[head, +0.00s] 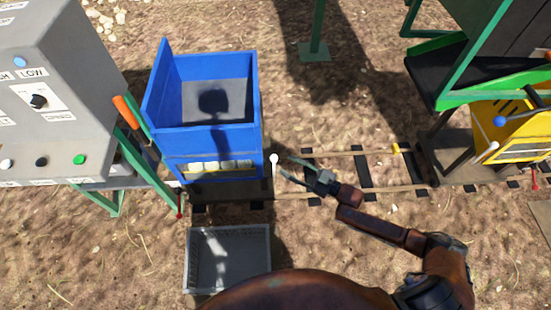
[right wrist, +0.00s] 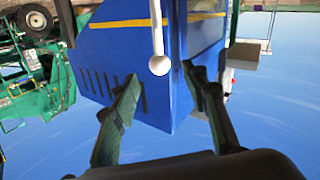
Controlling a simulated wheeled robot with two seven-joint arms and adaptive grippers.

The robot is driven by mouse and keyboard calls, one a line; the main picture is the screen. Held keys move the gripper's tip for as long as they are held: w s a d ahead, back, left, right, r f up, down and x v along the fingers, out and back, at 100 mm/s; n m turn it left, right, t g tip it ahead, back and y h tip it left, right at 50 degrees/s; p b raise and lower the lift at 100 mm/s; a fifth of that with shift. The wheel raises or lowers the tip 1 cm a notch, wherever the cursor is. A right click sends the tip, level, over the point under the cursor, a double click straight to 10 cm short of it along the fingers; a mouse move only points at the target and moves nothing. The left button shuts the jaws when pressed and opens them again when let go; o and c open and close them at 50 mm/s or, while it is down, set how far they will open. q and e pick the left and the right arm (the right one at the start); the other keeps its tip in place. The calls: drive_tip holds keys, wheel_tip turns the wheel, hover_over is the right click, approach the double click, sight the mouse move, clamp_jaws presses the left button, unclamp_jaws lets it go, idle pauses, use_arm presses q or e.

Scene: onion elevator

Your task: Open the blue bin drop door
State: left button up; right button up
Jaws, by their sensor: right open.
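The blue bin (head: 212,140) stands on the rail track, open at the top, with a yellowish-white strip low on its front. A white lever with a ball knob (head: 274,158) sticks out at its right side. My right gripper (head: 284,168) is open just right of this knob, its fingers pointing toward it. In the right wrist view, the white lever's ball (right wrist: 159,65) appears between the two open fingers, with the blue bin (right wrist: 150,95) behind. I see no contact between fingers and lever. My left gripper is not in view.
A grey crate (head: 190,262) lies on the ground in front of the bin. A grey control panel (head: 60,110) with buttons stands at left, with an orange-handled lever (head: 126,112) between it and the bin. A yellow bin (head: 512,128) stands at right. The track between the bins is mostly clear.

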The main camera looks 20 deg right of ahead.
sight(274, 158)
drive_tip(key=b+x, duration=0.1)
drive_tip(key=x, duration=0.5)
drive_tip(key=shift+w+a+b, duration=0.2)
drive_tip(key=shift+w+b, duration=0.15)
drive_tip(key=shift+b, duration=0.05)
drive_tip(key=shift+w+a, duration=0.3)
drive_tip(key=shift+w, duration=0.05)
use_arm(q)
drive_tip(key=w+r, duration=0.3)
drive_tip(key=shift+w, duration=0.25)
use_arm(e)
drive_tip(key=shift+r, duration=0.1)
clamp_jaws()
